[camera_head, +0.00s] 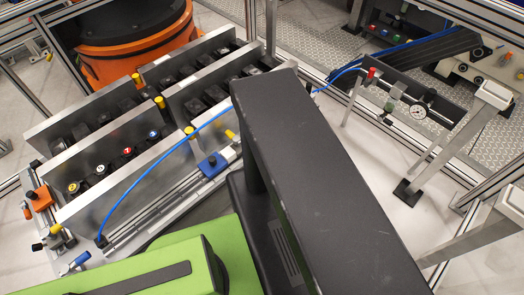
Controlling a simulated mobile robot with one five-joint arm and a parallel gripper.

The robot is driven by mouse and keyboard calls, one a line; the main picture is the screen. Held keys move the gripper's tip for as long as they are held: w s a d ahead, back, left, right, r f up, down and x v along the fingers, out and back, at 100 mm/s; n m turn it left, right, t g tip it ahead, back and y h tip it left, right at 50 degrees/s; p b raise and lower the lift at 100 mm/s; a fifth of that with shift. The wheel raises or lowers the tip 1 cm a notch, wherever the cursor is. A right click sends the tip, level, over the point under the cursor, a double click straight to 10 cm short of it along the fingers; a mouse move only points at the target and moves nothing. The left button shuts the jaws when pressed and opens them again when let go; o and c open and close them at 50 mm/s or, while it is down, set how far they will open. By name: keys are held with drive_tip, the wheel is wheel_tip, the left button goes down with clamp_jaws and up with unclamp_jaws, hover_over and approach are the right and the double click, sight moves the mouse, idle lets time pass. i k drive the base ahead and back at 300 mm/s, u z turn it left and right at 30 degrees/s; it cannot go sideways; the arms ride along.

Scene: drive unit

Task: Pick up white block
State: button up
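I see no loose white block that I can make out for sure. A pale, block-like cap (496,93) sits on a slanted metal post at the right, and I cannot tell whether it is the white block. A second pale cap (513,203) shows at the right edge, cut off by the frame. My gripper is not in view. A large dark grey boxy part and a green part fill the lower middle and hide what lies behind them.
A rack of upright metal plates (130,185) holds rows of dark parts, some with coloured caps. A rail with a blue slider (212,165) runs beside it. An orange drum (135,40) stands behind. A pressure gauge (418,111) sits right. Pale table (375,165) is bare near centre right.

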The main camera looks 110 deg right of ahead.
sight(228, 153)
drive_tip(key=z, duration=1.35)
drive_tip(key=k, duration=0.2)
drive_tip(key=z, duration=2.05)
drive_tip(key=k, duration=0.6)
drive_tip(key=u, duration=0.35)
drive_tip(key=i, duration=0.6)
drive_tip(key=z, duration=0.05)
